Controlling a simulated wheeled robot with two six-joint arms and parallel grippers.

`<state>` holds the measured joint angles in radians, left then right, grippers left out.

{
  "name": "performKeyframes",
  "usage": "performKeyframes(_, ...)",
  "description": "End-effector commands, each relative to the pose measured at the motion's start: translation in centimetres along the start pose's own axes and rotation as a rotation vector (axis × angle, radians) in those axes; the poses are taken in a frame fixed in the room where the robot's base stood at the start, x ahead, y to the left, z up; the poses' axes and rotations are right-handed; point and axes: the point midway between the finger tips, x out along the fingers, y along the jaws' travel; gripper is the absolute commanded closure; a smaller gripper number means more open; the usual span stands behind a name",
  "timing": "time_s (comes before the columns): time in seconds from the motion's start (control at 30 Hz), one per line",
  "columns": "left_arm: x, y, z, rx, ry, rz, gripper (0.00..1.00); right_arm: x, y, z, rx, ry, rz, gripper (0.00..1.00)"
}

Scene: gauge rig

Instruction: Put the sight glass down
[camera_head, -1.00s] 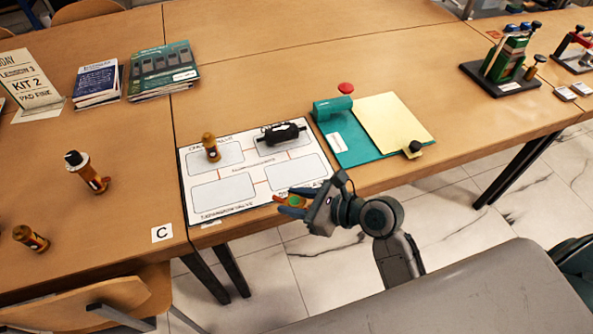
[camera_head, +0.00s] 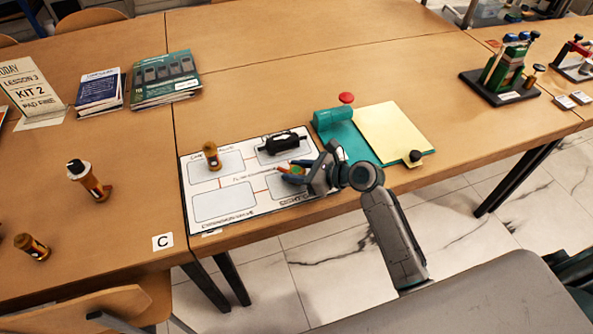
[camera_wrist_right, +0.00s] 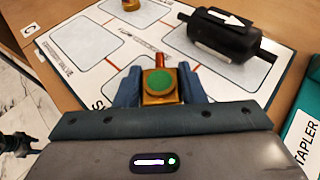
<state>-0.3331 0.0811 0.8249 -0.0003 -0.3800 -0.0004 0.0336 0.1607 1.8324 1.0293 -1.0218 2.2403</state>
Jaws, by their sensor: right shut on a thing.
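The sight glass (camera_wrist_right: 160,84), a brass fitting with a round green face, is between the blue fingers of my right gripper (camera_wrist_right: 161,93). In the head view the right gripper (camera_head: 289,174) is shut on the sight glass (camera_head: 297,170), over the lower-right box of the white printed board (camera_head: 222,204). I cannot tell whether the sight glass touches the board. A brass fitting (camera_head: 211,156) stands in the upper-left box. A black cylinder (camera_head: 284,144) lies in the upper-right box.
Right of the board lie a teal folder (camera_head: 352,143) with a yellow pad (camera_head: 394,132) and a red knob (camera_head: 346,98). Brass fittings (camera_head: 91,182) (camera_head: 31,246) are at the left. Books (camera_head: 164,77) lie farther back. The lower-left box is empty.

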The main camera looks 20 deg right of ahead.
Motion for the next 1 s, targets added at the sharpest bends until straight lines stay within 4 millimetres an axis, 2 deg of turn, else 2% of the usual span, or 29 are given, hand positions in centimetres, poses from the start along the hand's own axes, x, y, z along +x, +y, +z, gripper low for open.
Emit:
performKeyframes(0.37, -0.3, 0.0, -0.7, 0.000, 0.015, 0.000, 0.45, 0.2, 0.0, -0.5, -0.001, 0.000, 0.000, 0.91)
performKeyframes(0.4, -0.1, 0.0, -0.5, 0.000, 0.013, 0.000, 0.45, 0.2, 0.0, -0.5, -0.001, 0.000, 0.000, 0.56)
performKeyframes(0.47, -0.1, 0.0, 0.0, 0.000, 0.007, 0.000, 0.45, 0.2, 0.0, -0.5, -0.001, 0.000, 0.000, 0.44)
performKeyframes(0.5, 0.0, 0.0, 0.2, 0.000, 0.003, 0.000, 0.45, 0.2, 0.0, -0.5, -0.001, 0.000, 0.000, 0.42)
performKeyframes(0.83, 0.1, 0.0, 0.5, 0.000, -0.004, 0.000, 0.45, 0.1, 0.0, -0.3, -0.001, -0.001, 0.000, 0.42)
performKeyframes(1.0, -0.1, -0.1, -0.2, 0.000, 0.003, -0.001, 0.45, -2.0, 0.0, -0.4, -0.004, 0.003, -0.001, 0.42)
